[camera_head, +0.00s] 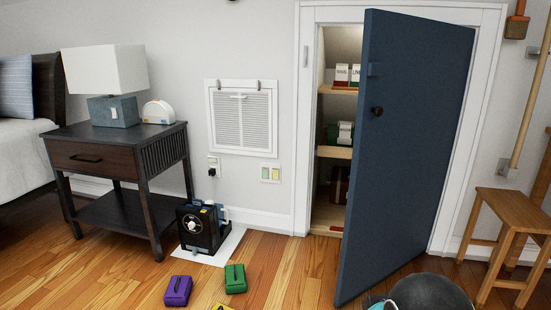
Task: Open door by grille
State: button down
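The dark blue door (412,140) stands partly open just right of the grille. Its right edge is at the white frame (463,130), and its left edge is swung out toward me. A dark round knob (377,111) sits near its left edge. Through the gap on the left I see lit wooden shelves (334,153) with small boxes; the door hides the right part of the opening. The white louvred grille (242,117) is on the wall left of the door. My gripper is not in view.
A dark nightstand (112,140) with a lamp (105,72) stands left. A black device (200,226) is on a white sheet. Purple (178,291) and green (235,279) blocks lie on the floor. A dark rounded object (428,291) is below the door; a wooden stool (508,228) stands right.

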aim_at(414, 71)
jog(key=u, duration=0.05)
jog(key=k, duration=0.4)
jog(key=u, duration=1.25)
jog(key=i, duration=0.95)
jog(key=z, duration=0.7)
jog(key=i, duration=0.7)
jog(key=z, duration=1.1)
jog(key=i, duration=0.2)
jog(key=z, duration=0.15)
